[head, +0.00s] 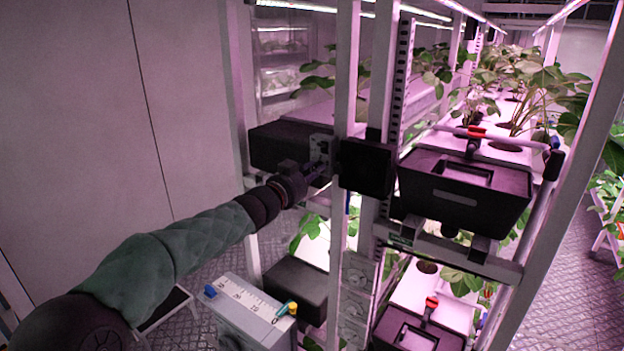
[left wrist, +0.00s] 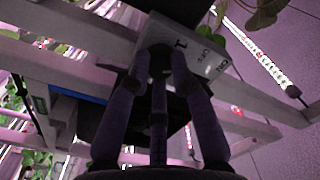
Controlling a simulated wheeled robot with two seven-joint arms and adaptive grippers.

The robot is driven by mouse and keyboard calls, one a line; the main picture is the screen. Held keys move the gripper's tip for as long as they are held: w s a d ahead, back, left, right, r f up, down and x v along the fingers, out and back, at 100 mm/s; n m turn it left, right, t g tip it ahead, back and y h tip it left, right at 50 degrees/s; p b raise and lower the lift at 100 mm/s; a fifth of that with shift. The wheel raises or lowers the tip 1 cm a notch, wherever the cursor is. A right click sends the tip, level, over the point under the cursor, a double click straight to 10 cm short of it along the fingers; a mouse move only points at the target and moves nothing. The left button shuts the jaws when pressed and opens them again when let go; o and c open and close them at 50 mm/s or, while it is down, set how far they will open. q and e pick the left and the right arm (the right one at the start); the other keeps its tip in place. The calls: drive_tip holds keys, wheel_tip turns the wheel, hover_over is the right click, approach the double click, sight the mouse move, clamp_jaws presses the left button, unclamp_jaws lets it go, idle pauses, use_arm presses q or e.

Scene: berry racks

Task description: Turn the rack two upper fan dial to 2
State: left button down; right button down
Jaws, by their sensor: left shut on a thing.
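My left gripper (head: 322,172) reaches in from the left to the rack post. In the left wrist view its two fingers (left wrist: 160,62) close from both sides on the dark fan dial (left wrist: 157,55). The dial is mostly hidden between the fingers, so its pointer setting cannot be read. In the head view a small grey panel (head: 320,147) shows just above the fingertips; the dial itself is hidden there. My right gripper is not in view.
A black box (head: 367,168) sits on the post right of my gripper. A black bin (head: 465,190) with a red-handled valve is further right. A white scaled case (head: 250,305) stands below my forearm. Leafy plants (head: 530,90) fill the rack. Bare wall (head: 90,120) lies left.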

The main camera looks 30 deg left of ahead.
use_arm(q)
drive_tip(key=m+b, duration=0.2)
drive_tip(key=m, duration=0.3)
drive_tip(key=shift+r, duration=0.15)
drive_tip(key=shift+m, duration=0.3)
idle(0.3)
drive_tip(key=c, duration=1.1)
unclamp_jaws()
drive_tip(key=shift+d, duration=0.1)
drive_tip(key=shift+s, duration=0.1)
drive_tip(key=s, duration=1.1)
drive_tip(key=shift+s+a+f, duration=0.2)
drive_tip(key=shift+s+a, duration=0.2)
